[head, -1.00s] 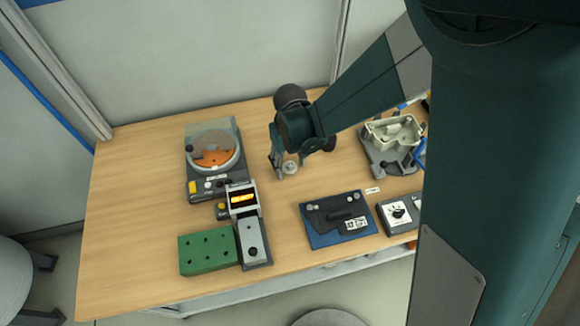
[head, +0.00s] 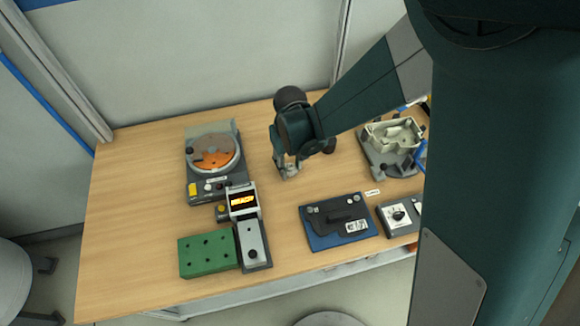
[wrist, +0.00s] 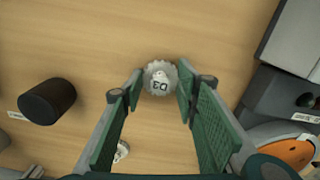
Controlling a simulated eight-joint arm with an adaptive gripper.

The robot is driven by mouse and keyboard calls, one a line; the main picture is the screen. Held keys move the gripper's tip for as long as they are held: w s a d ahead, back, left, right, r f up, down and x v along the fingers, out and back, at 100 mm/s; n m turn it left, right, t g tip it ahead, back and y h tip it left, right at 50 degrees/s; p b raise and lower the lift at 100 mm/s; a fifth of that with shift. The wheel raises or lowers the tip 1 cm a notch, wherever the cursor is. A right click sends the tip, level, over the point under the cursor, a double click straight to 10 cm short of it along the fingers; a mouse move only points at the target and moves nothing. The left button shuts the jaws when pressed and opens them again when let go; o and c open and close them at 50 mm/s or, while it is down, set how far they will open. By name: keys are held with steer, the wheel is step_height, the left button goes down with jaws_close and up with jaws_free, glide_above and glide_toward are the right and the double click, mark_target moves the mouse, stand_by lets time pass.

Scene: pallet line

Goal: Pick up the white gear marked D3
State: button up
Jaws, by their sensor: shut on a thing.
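The white gear marked D3 (wrist: 160,73) lies flat at the fingertips in the wrist view, its mark upside down. My gripper (wrist: 160,88) is shut on this gear, one fingertip at each side of its toothed rim. In the head view my gripper (head: 287,171) points down at the wooden table, right of the turntable. The gear there is small and mostly hidden by the fingers. I cannot tell whether it touches the table.
A black cylinder (wrist: 47,101) stands left in the wrist view, and a small pale part (wrist: 121,151) lies below the gear. The turntable machine (head: 193,172), green block (head: 207,250), blue plate (head: 333,237) and grey fixture (head: 380,163) surround the gripper. Table left is bare.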

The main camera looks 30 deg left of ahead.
mark_target(290, 166)
step_height(290, 166, up, 10)
steer(key=shift+p, duration=0.3)
stand_by(0.5)
steer(key=shift+w, duration=0.1)
stand_by(0.5)
